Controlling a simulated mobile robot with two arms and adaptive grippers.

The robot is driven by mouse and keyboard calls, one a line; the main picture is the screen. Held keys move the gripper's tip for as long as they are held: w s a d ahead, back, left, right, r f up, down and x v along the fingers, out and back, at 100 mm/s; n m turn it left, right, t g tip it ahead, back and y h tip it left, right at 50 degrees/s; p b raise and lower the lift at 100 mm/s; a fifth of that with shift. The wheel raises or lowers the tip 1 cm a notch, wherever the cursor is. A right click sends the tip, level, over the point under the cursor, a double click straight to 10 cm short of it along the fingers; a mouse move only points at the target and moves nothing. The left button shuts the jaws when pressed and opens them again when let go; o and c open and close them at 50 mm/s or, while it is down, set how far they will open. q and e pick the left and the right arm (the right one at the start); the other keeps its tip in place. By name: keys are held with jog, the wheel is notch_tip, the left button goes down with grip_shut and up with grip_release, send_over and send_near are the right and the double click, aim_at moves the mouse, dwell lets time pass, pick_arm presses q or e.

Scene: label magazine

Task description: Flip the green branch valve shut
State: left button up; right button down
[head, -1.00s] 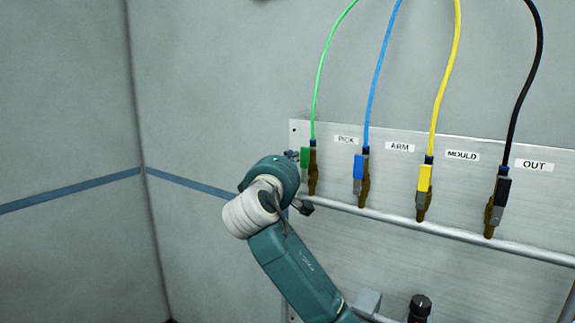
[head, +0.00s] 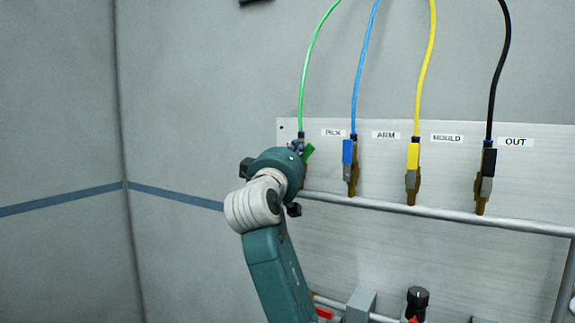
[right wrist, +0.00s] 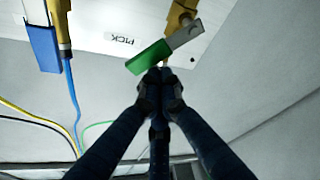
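The green branch valve has a green lever (head: 308,151), which sits tilted at an angle on its brass body beside the PICK label. In the right wrist view the green lever (right wrist: 150,57) slants across the brass valve body (right wrist: 182,15). My right gripper (head: 297,147) is at this valve, and my wrist hides most of the valve in the head view. In the right wrist view the right gripper's fingers (right wrist: 160,80) are together with nothing between them. Their tips are right at the green lever, seemingly touching it. My left gripper is not in view.
The blue (head: 348,152), yellow (head: 413,155) and black (head: 489,161) valve levers stand upright to the right along the grey pipe (head: 445,213). Coloured hoses rise above them. A black knob (head: 417,298) is lower on the panel (head: 385,260).

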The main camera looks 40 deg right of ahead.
aim_at(307, 155)
jog(key=m+b, duration=0.2)
jog(key=s+f+m+g+h+b, duration=0.1)
jog(key=m+b, duration=0.2)
jog(key=s+d+f+m+g+h+b, duration=0.1)
jog(key=m+b, duration=0.1)
jog(key=shift+s+f, duration=0.1)
jog(key=shift+f, duration=0.1)
jog(key=shift+s+d+f+m+g+h+b, duration=0.25)
jog(key=shift+s+f+m+h+b, duration=0.3)
jog(key=shift+m+b, duration=0.8)
jog(key=shift+s+f+n+b, duration=0.1)
jog(key=shift+n+b, duration=0.15)
jog(key=shift+b, duration=0.05)
